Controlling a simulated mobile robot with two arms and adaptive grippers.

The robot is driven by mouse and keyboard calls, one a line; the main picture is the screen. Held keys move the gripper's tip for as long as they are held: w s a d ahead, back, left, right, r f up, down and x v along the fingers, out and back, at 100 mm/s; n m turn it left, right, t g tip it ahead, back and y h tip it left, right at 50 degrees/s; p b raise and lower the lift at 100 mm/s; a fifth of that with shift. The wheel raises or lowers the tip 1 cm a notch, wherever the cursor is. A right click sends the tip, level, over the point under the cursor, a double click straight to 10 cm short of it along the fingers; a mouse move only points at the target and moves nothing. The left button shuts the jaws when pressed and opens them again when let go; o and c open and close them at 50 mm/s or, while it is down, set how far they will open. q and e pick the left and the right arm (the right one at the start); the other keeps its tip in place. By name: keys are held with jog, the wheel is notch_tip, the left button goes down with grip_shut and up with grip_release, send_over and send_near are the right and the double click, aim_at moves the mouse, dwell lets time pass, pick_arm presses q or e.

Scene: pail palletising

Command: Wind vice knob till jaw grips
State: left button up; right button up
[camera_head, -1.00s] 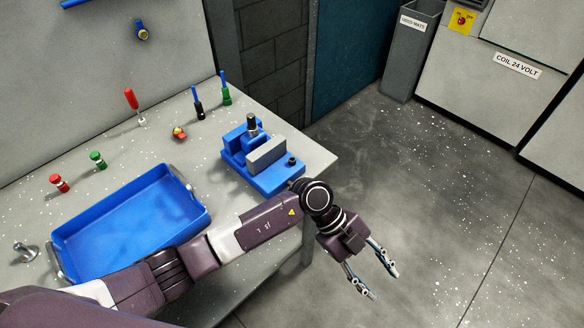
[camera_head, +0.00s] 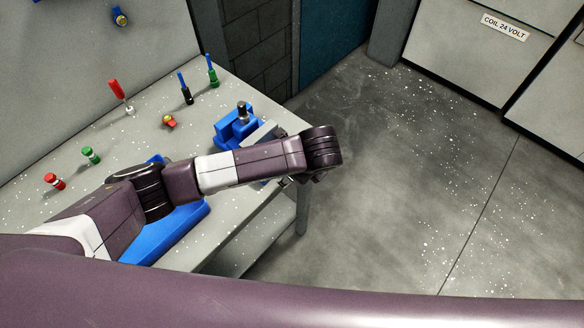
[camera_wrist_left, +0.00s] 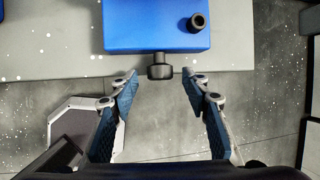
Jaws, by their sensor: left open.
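The blue vice (camera_head: 233,131) sits at the right corner of the bench, partly hidden behind my left arm. A dark cylinder with a light lower part (camera_head: 242,111) stands upright at the vice, near the grey jaw block (camera_head: 261,133); whether the jaw touches it I cannot tell. In the left wrist view the vice's blue body (camera_wrist_left: 150,28) is at the top, and its black knob (camera_wrist_left: 160,70) sticks out from the near face. My left gripper (camera_wrist_left: 160,78) is open, with the knob between its fingertips and a gap on each side. My right gripper is out of view.
A blue tray (camera_head: 160,236) lies on the bench, mostly under my left arm. Red, green and yellow small items and several upright tools stand towards the wall. The floor right of the bench (camera_head: 400,180) is clear.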

pick_arm(q)
jog(key=shift+w+a+f, duration=0.1)
jog(key=shift+w+f, duration=0.15)
jog(key=shift+f, duration=0.45)
jog(key=c, duration=1.2)
jog(key=shift+o, duration=0.2)
jog(key=g+y+b, duration=0.1)
jog(key=g+b, duration=0.1)
jog(key=b, duration=0.1)
jog(key=shift+w+m+y, duration=0.15)
jog(key=shift+m+y, duration=0.15)
jog(key=o, duration=1.2)
jog(key=shift+c, duration=0.2)
